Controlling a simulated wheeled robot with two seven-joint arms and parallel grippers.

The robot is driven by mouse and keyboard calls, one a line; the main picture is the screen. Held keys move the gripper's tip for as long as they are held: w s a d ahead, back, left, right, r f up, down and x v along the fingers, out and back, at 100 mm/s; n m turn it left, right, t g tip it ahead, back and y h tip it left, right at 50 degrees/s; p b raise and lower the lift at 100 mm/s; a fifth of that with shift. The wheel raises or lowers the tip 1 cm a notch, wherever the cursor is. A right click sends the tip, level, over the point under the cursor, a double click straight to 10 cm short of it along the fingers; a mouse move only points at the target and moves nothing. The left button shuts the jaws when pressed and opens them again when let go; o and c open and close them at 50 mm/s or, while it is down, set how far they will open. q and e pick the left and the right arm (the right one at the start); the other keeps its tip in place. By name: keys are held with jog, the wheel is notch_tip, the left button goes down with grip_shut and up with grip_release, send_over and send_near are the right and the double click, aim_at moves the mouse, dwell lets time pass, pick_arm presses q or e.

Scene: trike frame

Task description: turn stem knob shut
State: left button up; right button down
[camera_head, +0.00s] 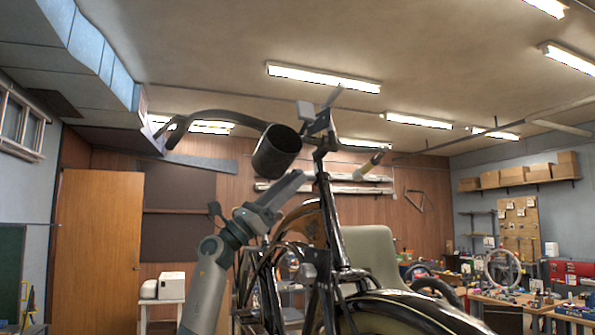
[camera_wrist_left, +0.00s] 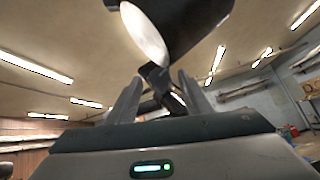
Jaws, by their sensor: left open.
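The trike's black stem (camera_head: 325,185) rises to the handlebar (camera_head: 220,115) in the head view. My left gripper (camera_head: 297,178) comes up from the lower left. Its open grey fingers point up toward the stem, just below a dark cylinder. In the left wrist view, my left gripper (camera_wrist_left: 160,76) has its two fingers apart. A dark angular part (camera_wrist_left: 155,78) of the stem area shows between and beyond the fingertips; whether it is the stem knob, or touches a finger, I cannot tell. The knob is not clearly seen in the head view. My right gripper is out of view.
The dark cylinder (camera_head: 277,150) hangs close above my left fingers; its pale round face (camera_wrist_left: 145,35) fills the top of the wrist view. A grey seat (camera_head: 370,255) and black fender (camera_head: 400,305) lie to the right. A cluttered workbench (camera_head: 510,300) stands at far right.

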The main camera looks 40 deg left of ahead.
pick_arm(q)
jog(key=shift+p+x, duration=0.45)
jog(key=shift+x, duration=0.65)
jog(key=shift+w+d+r, duration=0.15)
jog(key=shift+w+r, duration=0.1)
jog(key=c, duration=1.1)
jog(key=shift+o, duration=0.2)
